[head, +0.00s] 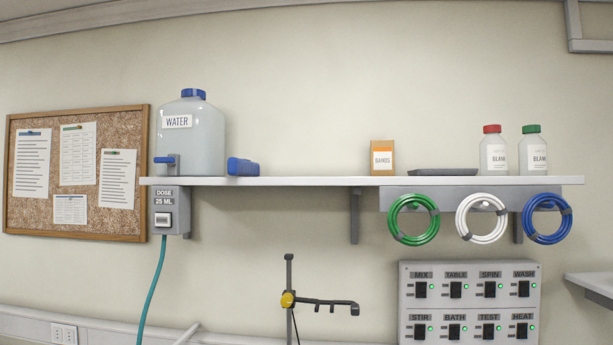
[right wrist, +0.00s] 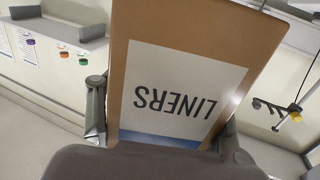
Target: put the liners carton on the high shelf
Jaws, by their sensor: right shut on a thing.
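The liners carton (right wrist: 187,65) is a brown box with a white and blue label reading LINERS, upside down in the right wrist view. My right gripper (right wrist: 165,125) is shut on it, with a finger along each side. The carton's far end runs out of the picture. The high shelf (head: 310,181) is a long white board on the wall in the head view. Neither gripper nor the liners carton shows in the head view, and my left gripper is in no view.
On the shelf stand a water jug (head: 205,142), a blue object (head: 242,167), an orange-brown BANDS carton (head: 382,157), a dark tray (head: 443,172) and two BLANK bottles (head: 493,155). The shelf is clear between the blue object and the BANDS carton. A clamp stand (head: 289,300) rises below.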

